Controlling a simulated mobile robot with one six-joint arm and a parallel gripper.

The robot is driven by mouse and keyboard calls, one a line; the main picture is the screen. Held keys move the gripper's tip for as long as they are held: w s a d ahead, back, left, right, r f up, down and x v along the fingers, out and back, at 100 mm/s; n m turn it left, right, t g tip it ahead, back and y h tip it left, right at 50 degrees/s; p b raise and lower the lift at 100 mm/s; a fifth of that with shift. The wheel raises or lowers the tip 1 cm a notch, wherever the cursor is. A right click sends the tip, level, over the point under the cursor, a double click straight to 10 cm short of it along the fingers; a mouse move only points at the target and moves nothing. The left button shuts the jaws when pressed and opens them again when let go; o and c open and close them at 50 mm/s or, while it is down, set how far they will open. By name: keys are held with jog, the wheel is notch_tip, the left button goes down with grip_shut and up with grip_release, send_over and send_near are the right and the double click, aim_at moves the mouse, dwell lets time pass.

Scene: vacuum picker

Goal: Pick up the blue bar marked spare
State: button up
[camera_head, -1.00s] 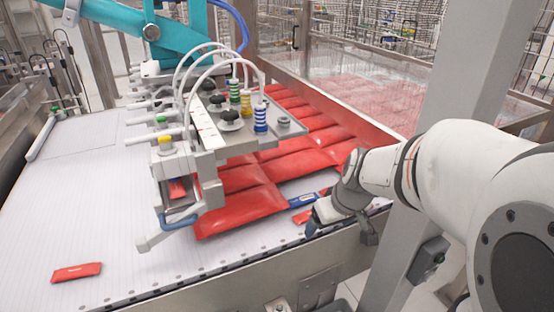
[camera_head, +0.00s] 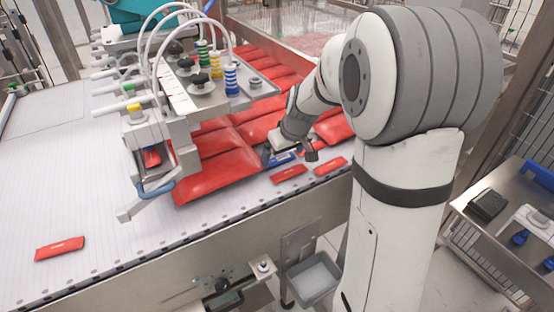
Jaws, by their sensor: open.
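The blue bar (camera_head: 282,159) lies on the white belt beside the large red pouches, close to the belt's near edge. Its label is too small to read. My gripper (camera_head: 289,153) is open and low over the belt at the blue bar. One finger shows to the left of the bar and the other to the right. The gripper hides part of the bar, and I cannot tell whether the fingers touch it.
Small red bars (camera_head: 289,174) and (camera_head: 330,166) lie close by on the belt (camera_head: 100,190); another red bar (camera_head: 60,248) is at the far left. Large red pouches (camera_head: 215,175) lie behind. The vacuum picker head (camera_head: 190,95) hangs left. A grey bin (camera_head: 314,278) is below.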

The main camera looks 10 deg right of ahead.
aim_at(278, 159)
jog(key=x, duration=0.3)
jog(key=shift+w+a, duration=0.1)
jog(key=shift+w, duration=0.25)
jog(key=c, duration=0.6)
jog(key=shift+r, duration=0.1)
jog(key=shift+c, duration=0.2)
